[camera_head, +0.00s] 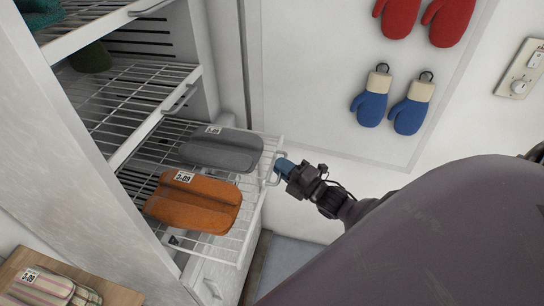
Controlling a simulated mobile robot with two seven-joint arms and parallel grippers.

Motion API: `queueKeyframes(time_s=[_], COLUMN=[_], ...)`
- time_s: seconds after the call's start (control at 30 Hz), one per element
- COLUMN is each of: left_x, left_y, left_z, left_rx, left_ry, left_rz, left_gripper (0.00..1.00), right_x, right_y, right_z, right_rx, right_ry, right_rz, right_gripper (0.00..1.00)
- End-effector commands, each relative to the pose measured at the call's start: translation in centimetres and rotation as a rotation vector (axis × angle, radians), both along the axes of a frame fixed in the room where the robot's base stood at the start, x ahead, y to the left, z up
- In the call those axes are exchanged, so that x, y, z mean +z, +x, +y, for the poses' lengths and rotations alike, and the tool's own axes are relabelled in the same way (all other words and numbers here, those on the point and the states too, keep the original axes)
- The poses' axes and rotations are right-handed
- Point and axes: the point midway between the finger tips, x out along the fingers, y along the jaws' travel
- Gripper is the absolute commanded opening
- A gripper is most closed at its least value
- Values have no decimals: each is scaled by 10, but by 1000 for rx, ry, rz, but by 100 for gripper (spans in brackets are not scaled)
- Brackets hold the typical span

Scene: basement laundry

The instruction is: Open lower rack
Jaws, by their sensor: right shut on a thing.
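The lower rack (236,240) is a white wire shelf that stands pulled out of a tall white cabinet (70,150). A grey folded item (222,150) and an orange folded item (192,203), both with paper tags, lie on it. My right gripper (281,168) is shut on the rack's front handle (268,170). The fingers hide part of the handle. My left gripper does not show.
Upper wire racks (135,88) sit above, one with a dark green item (91,57). A wooden surface (62,285) with striped folded cloth (55,288) is at lower left. Red mitts (397,17) and blue mitts (371,105) hang on the wall behind.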

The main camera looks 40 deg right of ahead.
Motion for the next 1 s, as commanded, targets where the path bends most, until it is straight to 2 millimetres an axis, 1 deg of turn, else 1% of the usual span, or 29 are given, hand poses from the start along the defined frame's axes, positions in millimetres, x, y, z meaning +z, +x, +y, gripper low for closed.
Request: queueKeyframes(time_s=[0.4, 0.43, 0.5, 0.8, 0.87, 1.0], left_x=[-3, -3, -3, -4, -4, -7], left_y=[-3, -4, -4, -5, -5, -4], left_z=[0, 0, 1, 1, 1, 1], left_rx=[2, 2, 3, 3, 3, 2], left_ry=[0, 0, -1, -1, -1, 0], left_rz=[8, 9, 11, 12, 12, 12], left_gripper=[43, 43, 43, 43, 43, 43], right_x=[-1, -1, -1, -1, -2, -6], right_y=[-2, -2, -2, -4, -7, -24], right_z=[-2, -2, -2, -2, -3, -8], right_rx=[0, 0, -1, -1, -1, -2], right_ry=[0, 0, 0, 0, 0, -1], right_rz=[1, 1, 1, 1, 2, 3], right_gripper=[0, 12, 19, 19, 19, 19])
